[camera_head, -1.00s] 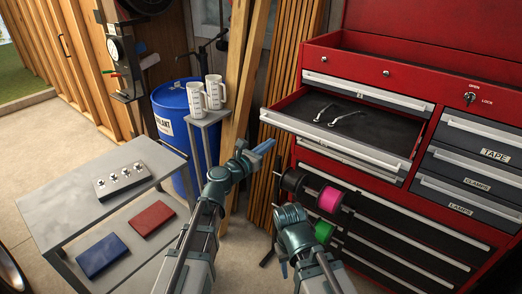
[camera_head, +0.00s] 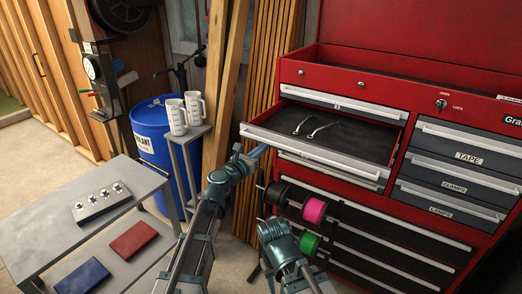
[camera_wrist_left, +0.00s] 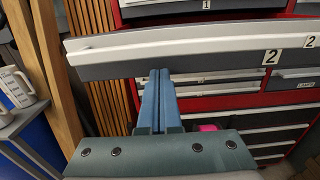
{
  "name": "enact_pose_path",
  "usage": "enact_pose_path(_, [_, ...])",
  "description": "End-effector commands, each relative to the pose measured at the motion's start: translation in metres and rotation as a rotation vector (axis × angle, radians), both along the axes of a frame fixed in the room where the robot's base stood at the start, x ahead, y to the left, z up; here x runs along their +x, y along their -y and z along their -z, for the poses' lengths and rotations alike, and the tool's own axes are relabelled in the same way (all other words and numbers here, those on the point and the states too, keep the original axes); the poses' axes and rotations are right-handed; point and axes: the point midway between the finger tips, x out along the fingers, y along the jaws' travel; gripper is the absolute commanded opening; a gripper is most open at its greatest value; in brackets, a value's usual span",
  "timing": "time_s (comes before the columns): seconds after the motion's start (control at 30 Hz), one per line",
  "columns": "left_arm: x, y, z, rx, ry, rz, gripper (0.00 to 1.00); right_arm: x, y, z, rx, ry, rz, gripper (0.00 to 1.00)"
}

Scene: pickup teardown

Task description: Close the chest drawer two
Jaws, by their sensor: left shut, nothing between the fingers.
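Chest drawer two (camera_head: 318,152) stands pulled out of the red tool chest, with a grey front, a pale handle strip and two wrenches inside. Its label "2" shows in the left wrist view on the drawer front (camera_wrist_left: 215,62). My left gripper (camera_head: 259,152) is shut and empty at the left part of this front. In the left wrist view its blue fingers (camera_wrist_left: 158,92) point at the front and overlap its lower edge; I cannot tell whether they touch. My right arm shows at the bottom centre of the head view, but its fingers cannot be made out.
Spools (camera_head: 314,210) hang below the open drawer, close to my arms. A small stand with two white mugs (camera_head: 195,107) and a blue barrel (camera_head: 155,125) are to the left. A grey cart (camera_head: 130,187) stands at the lower left. Wooden planks (camera_head: 228,80) lean behind my left arm.

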Motion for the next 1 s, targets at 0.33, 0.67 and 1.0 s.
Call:
enact_pose_path(0.33, [0.046, 0.029, 0.0, 0.0, 0.0, 0.002, 0.0, 0.0, 0.0, 0.0, 0.0, 0.0, 0.0, 0.44])
enact_pose_path(0.67, [0.122, 0.081, 0.0, 0.0, 0.0, 0.002, 0.0, 0.0, 0.0, 0.0, 0.0, 0.0, 0.0, 0.44])
enact_pose_path(1.0, [0.18, 0.12, 0.0, 0.0, 0.0, 0.001, 0.0, 0.0, 0.0, 0.0, 0.0, 0.0, 0.0, 0.44])
